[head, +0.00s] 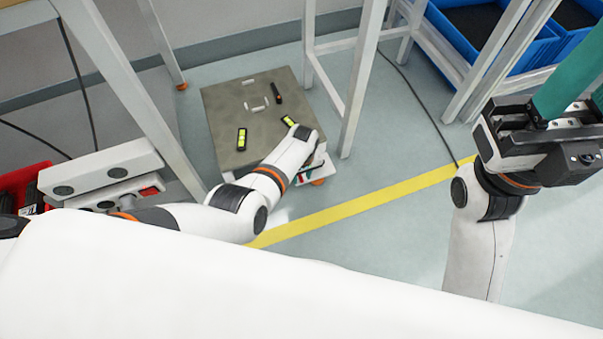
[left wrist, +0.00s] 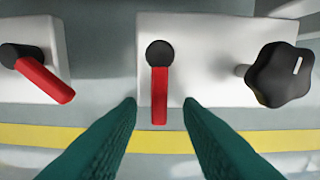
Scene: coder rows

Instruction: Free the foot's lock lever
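In the left wrist view a red lever (left wrist: 159,95) hangs straight down from a black pivot on a white block (left wrist: 195,62). My left gripper (left wrist: 160,103) is open, its teal fingers on either side of the lever's lower end with gaps. A second red lever (left wrist: 45,80) slants down to the right on another white block. A black lobed knob (left wrist: 279,75) sits at the right. In the head view my left arm reaches to the near right corner of a grey-topped unit (head: 222,110), hiding the fingers. My right gripper (head: 588,75) is open and empty at the right.
White frame legs (head: 361,75) stand beside the unit. Blue bins (head: 480,50) sit on a rack at the upper right. A yellow floor line (head: 375,195) crosses the floor. A black cable (head: 425,110) lies there. A red box (head: 20,183) is at the left.

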